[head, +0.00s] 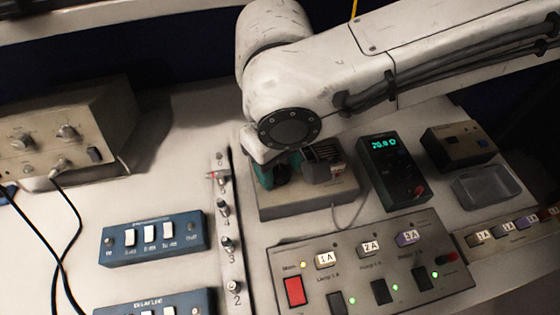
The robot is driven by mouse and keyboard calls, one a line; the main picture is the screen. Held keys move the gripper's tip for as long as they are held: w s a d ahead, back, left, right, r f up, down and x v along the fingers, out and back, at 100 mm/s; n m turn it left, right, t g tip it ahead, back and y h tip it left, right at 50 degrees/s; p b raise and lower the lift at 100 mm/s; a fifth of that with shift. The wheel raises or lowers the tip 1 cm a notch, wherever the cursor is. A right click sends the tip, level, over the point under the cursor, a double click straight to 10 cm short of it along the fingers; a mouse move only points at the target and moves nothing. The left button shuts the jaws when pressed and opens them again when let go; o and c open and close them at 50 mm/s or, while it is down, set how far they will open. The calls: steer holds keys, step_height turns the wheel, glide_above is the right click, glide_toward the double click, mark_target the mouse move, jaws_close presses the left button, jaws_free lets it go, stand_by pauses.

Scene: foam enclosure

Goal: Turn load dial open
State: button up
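My arm reaches in from the upper right, and its wrist hangs over a grey box (308,207). My gripper (285,178) is at the left part of this box, below the wrist, and is mostly hidden. Its fingertips do not show clearly, so I cannot tell whether it is open or holds anything. A dark ribbed part with a pale block (323,170) stands on the right of the box, and a grey cable leaves the box at its front right. I cannot make out a load dial; the wrist covers part of the box top.
A black meter (393,172) with lit green digits stands to the right. A fuse panel (370,262) with a red switch lies in front. A clear tray (486,187) and a dark box (458,145) are at the right. Blue switch boxes (153,257) and a beige instrument (70,125) are left.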

jaws_close()
steer(key=shift+r+p, duration=0.1)
steer(key=shift+p, duration=0.25)
steer(key=n+p, duration=0.3)
steer(key=shift+r+n, duration=0.1)
steer(key=shift+n, duration=0.3)
steer(key=n+p, duration=0.3)
steer(key=n, duration=0.1)
steer(key=shift+n, duration=0.3)
steer(key=n+p, duration=0.1)
steer(key=n, duration=0.3)
steer(key=n+p, duration=0.1)
steer(key=n, duration=0.4)
steer(key=shift+f, duration=0.2)
steer(key=shift+n, duration=0.4)
